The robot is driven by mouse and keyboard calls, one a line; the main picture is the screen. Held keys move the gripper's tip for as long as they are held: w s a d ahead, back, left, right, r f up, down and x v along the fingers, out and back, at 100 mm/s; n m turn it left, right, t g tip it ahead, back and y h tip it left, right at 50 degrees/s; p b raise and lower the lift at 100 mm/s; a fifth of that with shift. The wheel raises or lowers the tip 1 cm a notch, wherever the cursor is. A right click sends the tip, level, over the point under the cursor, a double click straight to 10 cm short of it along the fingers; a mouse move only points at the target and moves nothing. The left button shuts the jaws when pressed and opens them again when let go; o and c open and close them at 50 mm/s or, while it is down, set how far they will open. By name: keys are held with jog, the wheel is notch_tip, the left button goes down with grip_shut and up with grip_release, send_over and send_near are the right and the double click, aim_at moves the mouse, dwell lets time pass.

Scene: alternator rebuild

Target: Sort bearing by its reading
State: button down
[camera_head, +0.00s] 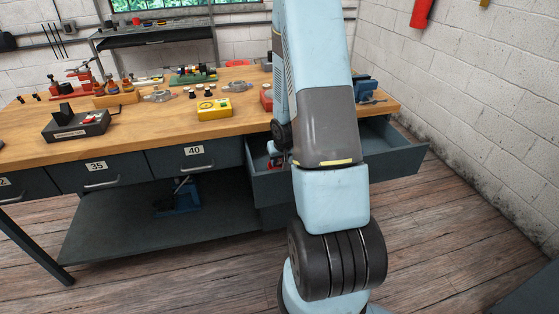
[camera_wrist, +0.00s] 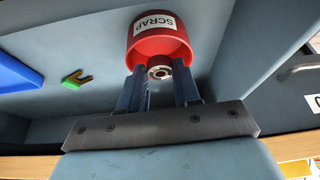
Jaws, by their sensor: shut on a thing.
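In the wrist view a small metal ring-shaped bearing (camera_wrist: 159,72) sits between the fingertips of my gripper (camera_wrist: 160,78). The gripper is shut on it. A red cup (camera_wrist: 184,42) with a white SCRAP label stands in the open drawer. The bearing overlaps the cup's rim in the picture; I cannot tell whether it is above the cup or beside it. In the head view my arm reaches down to the open drawer (camera_head: 395,165) and hides the gripper and bearing.
A blue block (camera_wrist: 15,70) and a small green and yellow piece (camera_wrist: 74,81) lie in the drawer. On the workbench (camera_head: 150,128) are a yellow device (camera_head: 214,108), a dark grey device (camera_head: 75,127) and several small parts. The wood floor at right is clear.

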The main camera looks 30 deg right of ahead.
dwell(0.3)
jog(key=c, duration=0.7)
grip_release()
jog(key=shift+c, duration=0.4)
jog(key=c, duration=0.3)
jog(key=shift+r, duration=4)
